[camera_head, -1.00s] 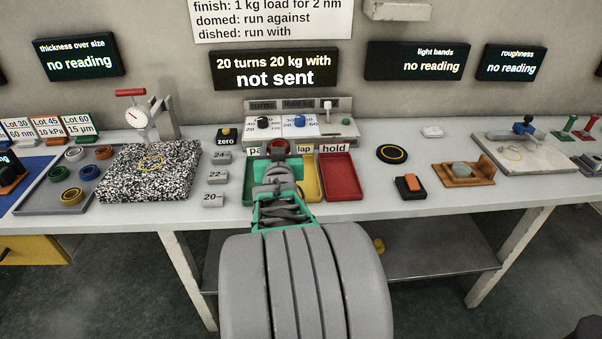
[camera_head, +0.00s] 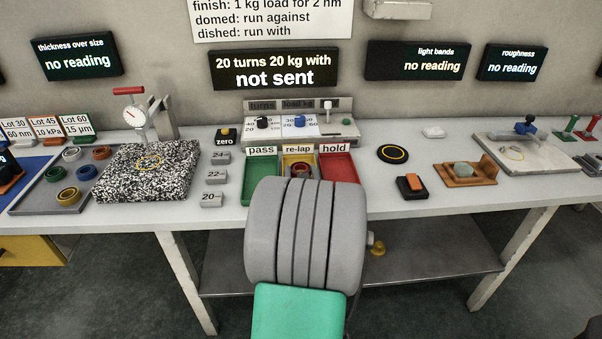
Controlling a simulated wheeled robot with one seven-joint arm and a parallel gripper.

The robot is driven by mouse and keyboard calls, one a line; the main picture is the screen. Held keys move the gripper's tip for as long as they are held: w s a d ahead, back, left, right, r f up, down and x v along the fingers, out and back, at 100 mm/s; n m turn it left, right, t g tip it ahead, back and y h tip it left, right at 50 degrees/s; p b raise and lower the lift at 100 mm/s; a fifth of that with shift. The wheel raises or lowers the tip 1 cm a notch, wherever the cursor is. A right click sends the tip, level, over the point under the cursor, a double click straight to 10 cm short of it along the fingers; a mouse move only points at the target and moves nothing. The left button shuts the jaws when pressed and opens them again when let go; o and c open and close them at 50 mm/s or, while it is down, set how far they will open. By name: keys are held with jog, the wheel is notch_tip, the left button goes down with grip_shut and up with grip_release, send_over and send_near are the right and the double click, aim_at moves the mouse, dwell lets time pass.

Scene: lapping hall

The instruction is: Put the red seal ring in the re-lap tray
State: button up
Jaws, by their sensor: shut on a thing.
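The red seal ring (camera_head: 300,168) shows as a small dark red ring at the yellow re-lap tray (camera_head: 287,186), just beyond my arm. I cannot tell whether it touches the tray floor or is held just above it. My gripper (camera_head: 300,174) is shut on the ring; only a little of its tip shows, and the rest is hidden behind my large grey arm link. The link also covers the front part of the re-lap tray. The re-lap tray lies between the green pass tray (camera_head: 258,184) and the red hold tray (camera_head: 340,168).
A speckled plate (camera_head: 150,180) and a grey tray (camera_head: 40,198) with several coloured rings stand at left. Number blocks (camera_head: 213,199) stand left of the pass tray. A control panel (camera_head: 340,128) rises behind the trays.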

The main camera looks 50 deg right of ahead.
jog(key=shift+f+b, duration=0.45)
jog(key=shift+b, duration=0.05)
jog(key=o, duration=1.4)
jog(key=shift+r+p, duration=0.45)
jog(key=shift+p, duration=0.1)
jog(key=shift+r+p, duration=0.7)
jog(key=shift+p, duration=0.1)
jog(key=v, duration=0.7)
jog(key=b+v, duration=0.1)
jog(key=v, duration=0.3)
jog(key=shift+s+a+f, duration=0.1)
jog(key=shift+s+f, duration=0.05)
jog(key=shift+f, duration=0.2)
jog(key=shift+s+a, duration=0.15)
jog(key=shift+a, duration=0.1)
